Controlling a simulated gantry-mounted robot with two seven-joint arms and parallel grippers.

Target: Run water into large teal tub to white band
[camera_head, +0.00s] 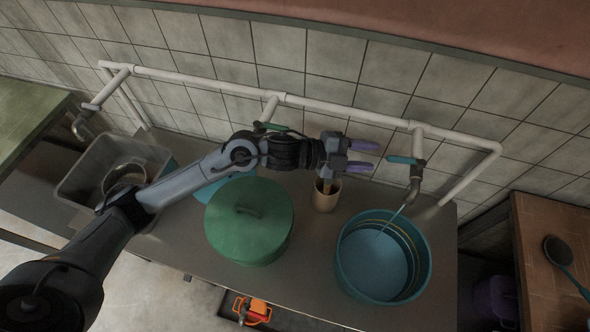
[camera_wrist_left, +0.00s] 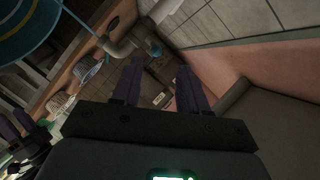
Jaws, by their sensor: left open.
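The large teal tub (camera_head: 345,285) stands on the bench at right, under a tap (camera_head: 413,185) with a teal lever (camera_head: 402,160). A thin stream runs from the spout into the tub. The water surface (camera_head: 372,268) lies below a pale band (camera_head: 408,243) on the inner wall. My left gripper (camera_head: 369,156) is open and empty, just left of the lever and apart from it. In the left wrist view, the tub (camera_wrist_left: 28,28) is at upper left and the lever (camera_wrist_left: 153,48) lies beyond the fingers. Dark purple finger-like parts at lower left may be my right gripper (camera_wrist_left: 16,124).
A lidded green pot (camera_head: 250,220) and a tan cup (camera_head: 327,195) stand left of the tub. A grey basin (camera_head: 80,180) is at far left. A white pipe (camera_head: 345,105) runs along the tiled wall. A wooden table (camera_head: 545,285) is at right.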

